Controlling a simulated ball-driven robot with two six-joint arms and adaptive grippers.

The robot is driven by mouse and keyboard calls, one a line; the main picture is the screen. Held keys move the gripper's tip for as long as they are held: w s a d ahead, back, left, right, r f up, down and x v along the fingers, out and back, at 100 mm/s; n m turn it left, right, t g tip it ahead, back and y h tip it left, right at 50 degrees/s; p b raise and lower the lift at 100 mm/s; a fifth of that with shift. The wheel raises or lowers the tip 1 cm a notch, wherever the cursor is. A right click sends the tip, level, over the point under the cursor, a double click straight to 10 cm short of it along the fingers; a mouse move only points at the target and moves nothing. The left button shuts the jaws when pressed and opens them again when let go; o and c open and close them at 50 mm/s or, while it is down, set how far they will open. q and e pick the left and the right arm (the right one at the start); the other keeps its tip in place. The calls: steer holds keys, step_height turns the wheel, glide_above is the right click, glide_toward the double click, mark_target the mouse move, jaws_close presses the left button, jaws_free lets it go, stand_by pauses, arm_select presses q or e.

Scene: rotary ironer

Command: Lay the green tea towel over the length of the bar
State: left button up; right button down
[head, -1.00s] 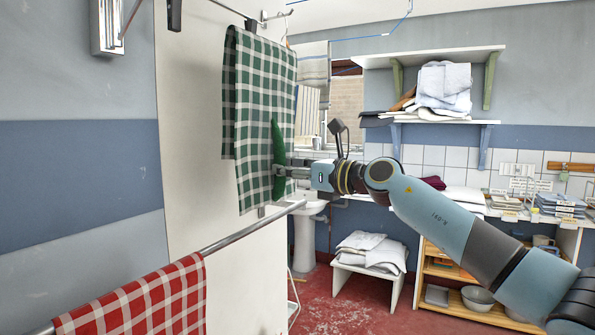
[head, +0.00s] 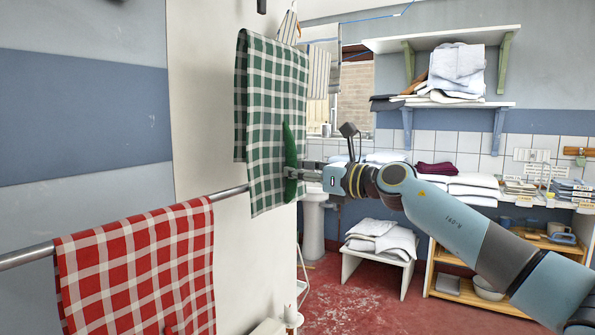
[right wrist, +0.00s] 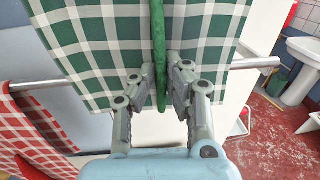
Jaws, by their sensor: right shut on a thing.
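The green tea towel (head: 270,110), checked green and white, hangs in the head view with its top well above the metal bar (head: 231,193). My right gripper (head: 294,172) is shut on a bunched dark green fold of it, which also shows in the right wrist view (right wrist: 158,45) between the fingers (right wrist: 160,80). In the right wrist view the bar (right wrist: 250,64) runs behind the towel, and its end shows at the right. I cannot tell whether towel and bar touch. My left gripper is out of view.
A red checked towel (head: 140,265) hangs over the bar's left part. A pale panel (head: 225,245) stands behind the bar. Shelves with folded linen (head: 455,70) and a low stool (head: 378,262) are farther back right. Red floor (head: 345,295) lies open between.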

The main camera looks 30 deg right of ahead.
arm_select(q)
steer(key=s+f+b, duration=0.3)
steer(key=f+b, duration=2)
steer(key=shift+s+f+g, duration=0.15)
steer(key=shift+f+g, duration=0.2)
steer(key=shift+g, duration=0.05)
arm_select(e)
step_height(320, 180, down, 28)
steer(key=shift+r, duration=0.2)
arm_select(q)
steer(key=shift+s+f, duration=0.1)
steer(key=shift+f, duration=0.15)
arm_select(e)
steer(key=shift+f, duration=0.25)
steer(key=c, duration=1.8)
jaws_free()
steer(key=shift+c, duration=0.2)
steer(key=o, duration=0.5)
steer(key=shift+v, duration=3.75)
